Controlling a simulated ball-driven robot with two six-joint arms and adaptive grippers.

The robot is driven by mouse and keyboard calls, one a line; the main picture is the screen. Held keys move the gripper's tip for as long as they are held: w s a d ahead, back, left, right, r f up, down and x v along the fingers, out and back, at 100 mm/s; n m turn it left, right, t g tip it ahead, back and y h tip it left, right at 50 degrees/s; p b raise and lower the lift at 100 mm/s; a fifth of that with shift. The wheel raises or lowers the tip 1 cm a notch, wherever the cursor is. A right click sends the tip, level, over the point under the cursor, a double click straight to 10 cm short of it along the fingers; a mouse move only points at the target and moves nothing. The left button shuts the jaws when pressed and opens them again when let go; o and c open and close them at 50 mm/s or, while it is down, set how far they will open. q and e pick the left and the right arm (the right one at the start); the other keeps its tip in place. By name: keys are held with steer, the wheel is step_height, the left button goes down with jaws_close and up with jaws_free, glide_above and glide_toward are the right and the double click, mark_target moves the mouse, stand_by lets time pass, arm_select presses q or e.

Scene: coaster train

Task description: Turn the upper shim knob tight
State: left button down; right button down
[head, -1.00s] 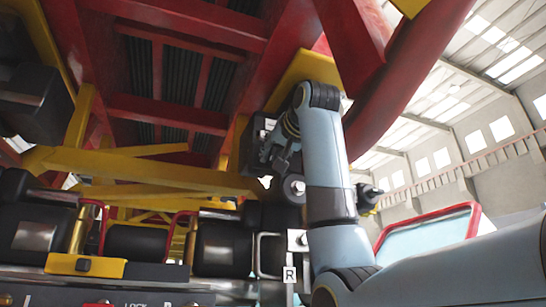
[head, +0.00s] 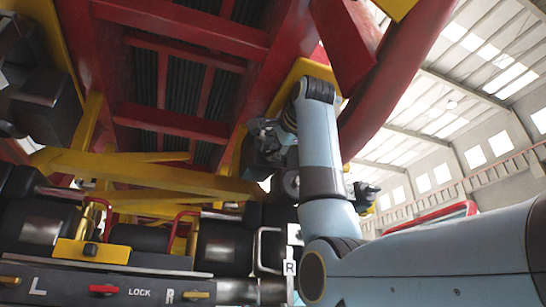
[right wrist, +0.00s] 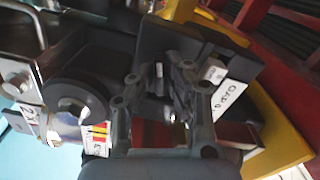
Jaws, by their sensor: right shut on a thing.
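My right gripper (head: 266,142) reaches up to a dark block under the red and yellow frame. In the right wrist view, its two grey fingers (right wrist: 168,92) are closed around a small dark part between them, seemingly the upper shim knob (right wrist: 172,78). The fingers and shadow hide most of this knob, so its turn cannot be read. A white tag reading GAP and 0 (right wrist: 231,101) is beside the fingers. My left gripper is not in view.
A round grey roller (right wrist: 76,108) is left of the fingers, near a red and yellow striped label (right wrist: 99,133). A panel marked L, LOCK and R (head: 120,284) has a red lever and yellow levers.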

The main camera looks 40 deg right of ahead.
steer(key=shift+m+b, duration=0.9)
steer(key=shift+m, duration=1.1)
steer(key=c, duration=1.4)
jaws_free()
steer(key=shift+o, duration=0.2)
steer(key=shift+s, duration=0.2)
steer(key=v, duration=1.1)
steer(key=shift+s, duration=0.3)
